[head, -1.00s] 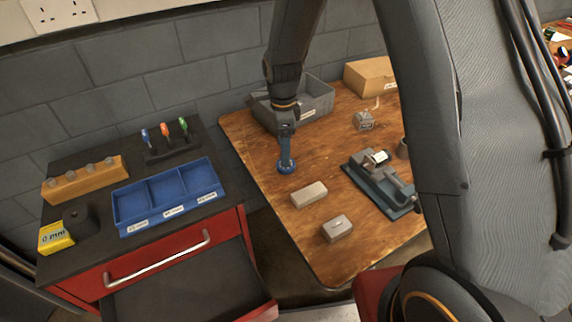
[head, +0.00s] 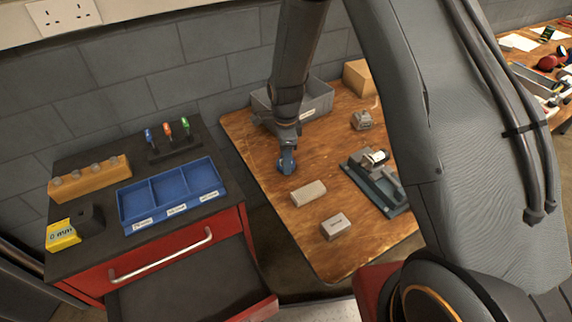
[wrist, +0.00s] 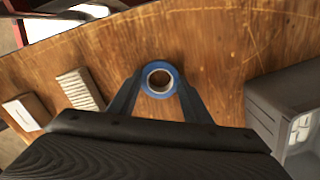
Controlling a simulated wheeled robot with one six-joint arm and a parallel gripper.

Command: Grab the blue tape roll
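The blue tape roll (wrist: 174,80) lies on the wooden table, and I see its pale core in the wrist view. In the head view it shows only partly, under the end of my arm. My gripper (wrist: 160,82) points down at it. One finger is on each side of the roll, with the tips close against its rim. The fingers look spread about as wide as the roll. I cannot see clearly whether they press on it.
On the wooden table (head: 246,138) are a grey bin (head: 318,100) behind my gripper, two small blocks (head: 308,193) (head: 336,227) in front, and a vise (head: 376,188) at right. A blue divided tray (head: 172,192) sits on the red cabinet to the left.

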